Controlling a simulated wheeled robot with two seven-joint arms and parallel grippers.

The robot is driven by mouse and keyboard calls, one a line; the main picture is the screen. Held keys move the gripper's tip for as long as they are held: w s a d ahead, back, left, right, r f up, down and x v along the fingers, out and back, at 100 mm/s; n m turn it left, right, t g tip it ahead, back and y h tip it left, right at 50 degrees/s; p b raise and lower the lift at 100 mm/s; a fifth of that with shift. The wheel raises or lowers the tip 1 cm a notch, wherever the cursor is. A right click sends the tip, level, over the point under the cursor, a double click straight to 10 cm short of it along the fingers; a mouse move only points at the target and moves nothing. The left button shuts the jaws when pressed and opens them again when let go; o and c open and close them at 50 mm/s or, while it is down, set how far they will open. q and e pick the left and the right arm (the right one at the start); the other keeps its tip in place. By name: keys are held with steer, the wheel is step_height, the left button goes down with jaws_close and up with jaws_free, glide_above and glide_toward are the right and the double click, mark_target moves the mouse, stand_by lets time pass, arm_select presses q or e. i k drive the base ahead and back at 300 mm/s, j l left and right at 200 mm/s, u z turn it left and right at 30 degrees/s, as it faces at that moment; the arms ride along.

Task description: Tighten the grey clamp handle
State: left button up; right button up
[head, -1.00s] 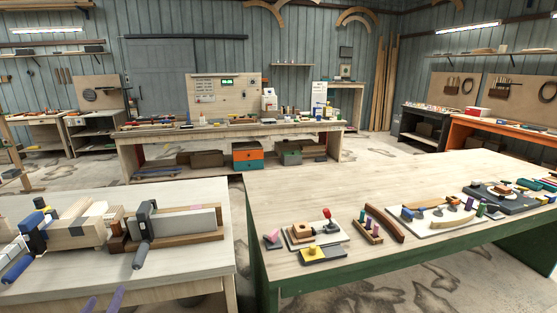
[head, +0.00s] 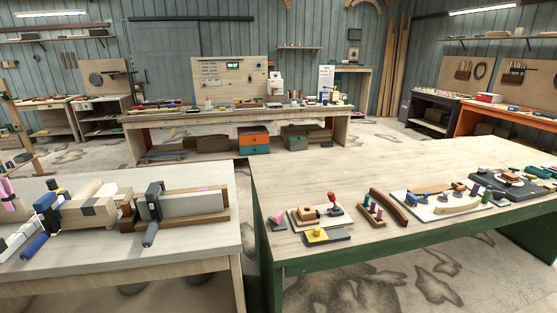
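On the left bench a dark clamp (head: 154,202) stands over the wooden workpiece (head: 205,217) and a grey block (head: 190,205). Its grey handle (head: 150,234) points down toward the bench's front edge. Nothing is seen touching the handle. To its left, another clamp with a blue handle (head: 35,246) sits at a pale wooden block (head: 85,212). I cannot make out either of my grippers in the head view now. A pink piece (head: 6,188) is cut off at the left edge, and I cannot tell what it is.
The left bench (head: 190,250) has clear room in front of the clamps. A long workbench (head: 230,118) stands behind.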

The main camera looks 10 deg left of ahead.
mark_target(149, 239)
steer(key=u, duration=1.25)
